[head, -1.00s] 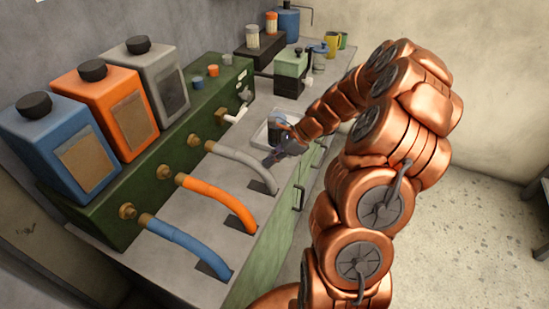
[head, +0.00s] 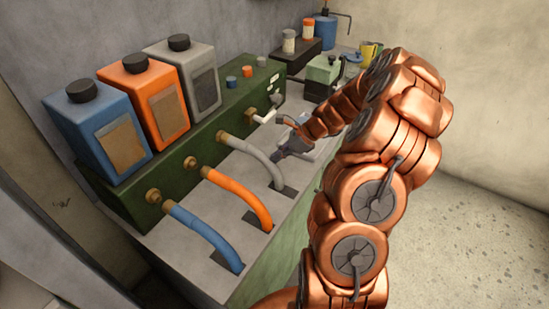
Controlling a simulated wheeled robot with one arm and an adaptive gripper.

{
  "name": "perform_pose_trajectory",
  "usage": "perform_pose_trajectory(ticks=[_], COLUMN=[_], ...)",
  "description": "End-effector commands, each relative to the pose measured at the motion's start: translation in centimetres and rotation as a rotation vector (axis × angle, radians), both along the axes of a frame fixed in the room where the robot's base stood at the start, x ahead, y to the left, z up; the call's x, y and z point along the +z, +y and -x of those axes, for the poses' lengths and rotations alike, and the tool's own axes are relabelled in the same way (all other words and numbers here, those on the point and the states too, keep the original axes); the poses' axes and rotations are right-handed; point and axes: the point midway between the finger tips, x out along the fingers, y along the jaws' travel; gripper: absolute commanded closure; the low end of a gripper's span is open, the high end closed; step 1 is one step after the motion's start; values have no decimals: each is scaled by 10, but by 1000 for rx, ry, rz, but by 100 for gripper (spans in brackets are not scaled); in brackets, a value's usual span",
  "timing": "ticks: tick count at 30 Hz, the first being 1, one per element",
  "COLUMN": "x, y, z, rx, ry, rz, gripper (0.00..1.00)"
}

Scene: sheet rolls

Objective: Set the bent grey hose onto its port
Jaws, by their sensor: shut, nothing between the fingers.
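The grey hose (head: 257,150) bends from the brass port (head: 222,137) on the green block down to a dark slot in the bench top. Its upper end meets the port; I cannot tell how fully it is seated. My gripper (head: 277,154) is shut and empty, just right of the hose's bent middle. Whether it touches the hose cannot be told.
An orange hose (head: 243,199) and a blue hose (head: 205,236) run parallel on the left. Blue (head: 92,122), orange (head: 146,99) and grey (head: 187,80) tanks stand behind. A white elbow fitting (head: 264,117) sticks out beyond the grey hose.

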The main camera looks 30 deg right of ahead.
Motion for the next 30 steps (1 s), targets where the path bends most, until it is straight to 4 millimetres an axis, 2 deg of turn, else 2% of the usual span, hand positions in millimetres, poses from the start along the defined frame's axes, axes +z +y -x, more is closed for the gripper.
perform_pose_trajectory(ticks=[8, 17, 30], x=[0, 7, 66], y=[-2, -35, -71], z=[1, 19, 48], rx=[1, 2, 12], ry=[1, -1, -3], rz=[2, 2, 3], gripper=[100, 100, 100])
